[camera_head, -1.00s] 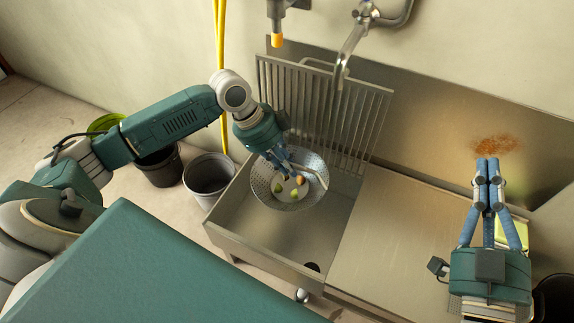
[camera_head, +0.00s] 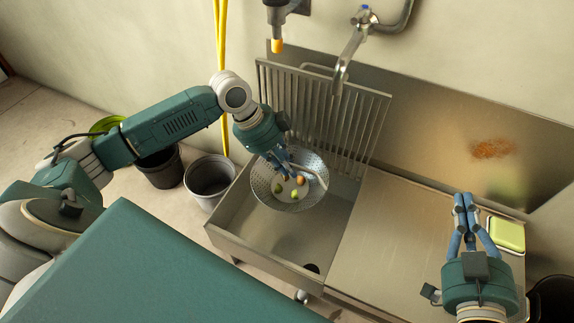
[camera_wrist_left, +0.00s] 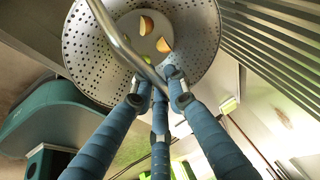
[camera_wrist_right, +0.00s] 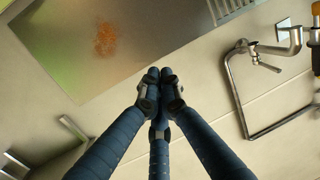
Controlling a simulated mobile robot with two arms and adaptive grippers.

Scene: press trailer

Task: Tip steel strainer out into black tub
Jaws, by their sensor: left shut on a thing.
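The steel strainer (camera_head: 284,204), a perforated bowl with a bar handle, hangs over the steel sink. Several orange and green food pieces lie in it. My left gripper (camera_head: 286,172) is shut on the strainer's handle; the left wrist view shows the handle bar crossing the fingertips (camera_wrist_left: 158,88), with the bowl (camera_wrist_left: 195,30) beyond. My right gripper (camera_head: 464,201) is shut and empty above the steel counter.
The sink (camera_head: 265,238) has a ribbed rack (camera_head: 325,110) upright at its back. A tap (camera_head: 347,55) hangs above. A green bucket (camera_head: 107,124) stands far left; another dark container (camera_head: 553,298) is lower right.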

